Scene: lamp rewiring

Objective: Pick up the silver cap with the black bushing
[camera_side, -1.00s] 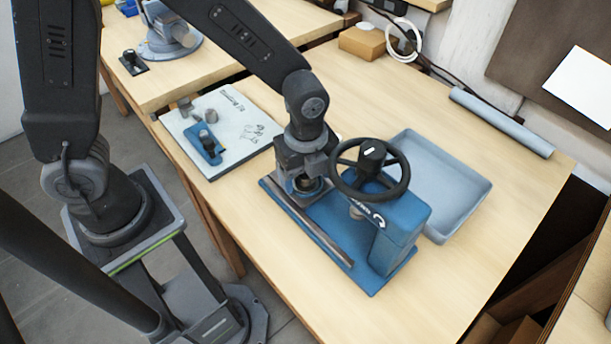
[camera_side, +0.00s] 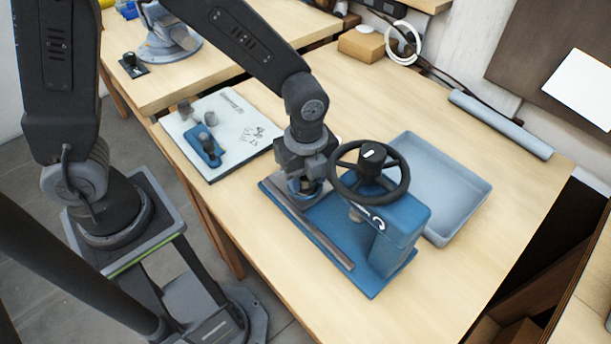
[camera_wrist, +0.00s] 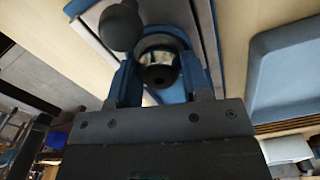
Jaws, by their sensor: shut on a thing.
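The silver cap (camera_wrist: 147,51) shows in the wrist view as a round metal ring with the dark bushing (camera_wrist: 158,76) in its middle. My gripper (camera_wrist: 159,68) is shut on it, with one blue finger on each side. In the side view my gripper (camera_side: 305,187) points down over the left end of the blue press base. The cap is mostly hidden there by the fingers. I cannot tell whether it touches the base.
The blue press (camera_side: 402,232) with its black handwheel (camera_side: 343,183) stands close to the right of my gripper. A grey-blue tray (camera_side: 462,207) lies behind it. A white board (camera_side: 237,158) with a small blue fixture (camera_side: 207,150) lies left. The front right tabletop is clear.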

